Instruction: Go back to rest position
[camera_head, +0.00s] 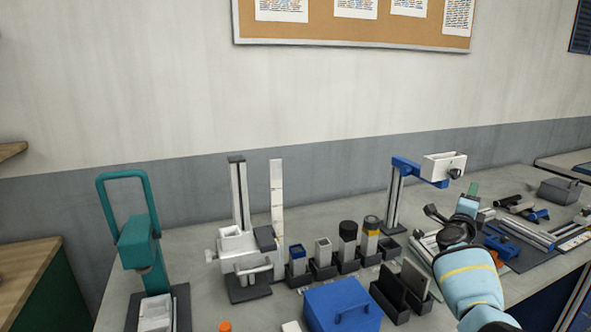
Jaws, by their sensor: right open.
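My right arm comes in from the lower right, pale blue with a yellow band. Its gripper (454,214) is over the right part of the grey bench (208,307), among small tools and parts. It is open, and I see nothing held in it. The fingers are small and partly overlap the things behind them. My left gripper is not in view.
A teal press (137,243) stands at the left and a white column stand (246,255) left of centre. A blue-armed stand (397,190) is behind my right gripper. A blue box (342,305) lies at the front. Several small containers line the middle.

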